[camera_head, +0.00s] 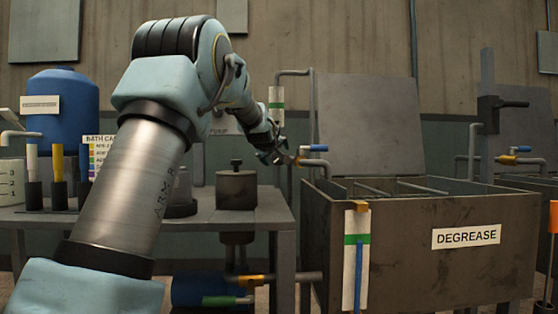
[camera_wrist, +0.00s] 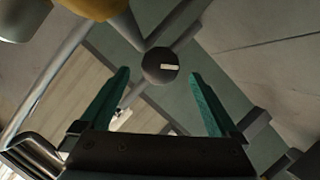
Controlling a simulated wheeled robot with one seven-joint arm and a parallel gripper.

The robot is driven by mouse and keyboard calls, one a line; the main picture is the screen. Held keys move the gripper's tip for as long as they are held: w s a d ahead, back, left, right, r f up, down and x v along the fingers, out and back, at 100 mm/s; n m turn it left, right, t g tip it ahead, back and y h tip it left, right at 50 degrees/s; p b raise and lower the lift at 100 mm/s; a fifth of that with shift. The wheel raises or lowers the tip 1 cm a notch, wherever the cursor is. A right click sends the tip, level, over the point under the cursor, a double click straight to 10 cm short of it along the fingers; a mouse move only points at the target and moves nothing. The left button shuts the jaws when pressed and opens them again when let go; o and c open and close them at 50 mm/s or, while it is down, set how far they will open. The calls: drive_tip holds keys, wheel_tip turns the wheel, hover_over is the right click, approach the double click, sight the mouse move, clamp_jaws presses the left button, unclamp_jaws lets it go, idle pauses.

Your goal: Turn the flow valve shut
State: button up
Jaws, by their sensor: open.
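In the head view, a pipe valve with a blue lever (camera_head: 313,148) and a yellow body (camera_head: 299,154) sits on the spout at the left edge of the DEGREASE tank. My gripper (camera_head: 274,152) is just left of it. In the wrist view, my gripper (camera_wrist: 159,76) has its two teal fingers spread wide and empty. A dark round knob or pipe end (camera_wrist: 158,70) with a white mark shows between and beyond the fingertips. I cannot tell whether the fingers touch it. A blurred yellow part (camera_wrist: 95,7) is close at the top. Which valve is the flow valve is not labelled.
The DEGREASE tank (camera_head: 420,245) stands right of my gripper, its lid raised behind. A bench (camera_head: 255,215) with a dark pot (camera_head: 236,188) lies below my arm. A green-handled valve (camera_head: 222,300) is low under the bench. Another blue-levered valve (camera_head: 522,149) is at far right.

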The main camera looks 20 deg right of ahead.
sight(277, 156)
drive_tip(key=shift+x, duration=2.3)
drive_tip(key=shift+r, duration=0.1)
drive_tip(key=c, duration=1.3)
